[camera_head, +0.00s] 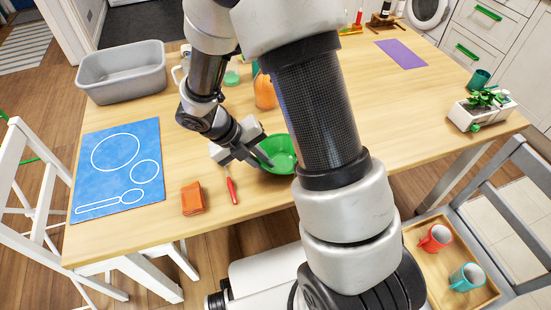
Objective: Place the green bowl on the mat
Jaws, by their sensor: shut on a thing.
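The green bowl (281,147) is at the middle of the wooden table, partly hidden behind my arm. My gripper (262,160) is at the bowl's left side, shut on its rim. I cannot tell whether the bowl touches the table or is slightly lifted. The blue mat (117,171) lies flat at the table's left end. It has white outlines of circles and a spoon shape, and nothing lies on it.
An orange cloth (192,198) and a red-handled tool (231,190) lie between bowl and mat. A grey basin (122,72) stands behind the mat. An orange jar (265,92) stands behind the bowl. A planter (481,112) is at the right, with a wooden tray (451,290) below.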

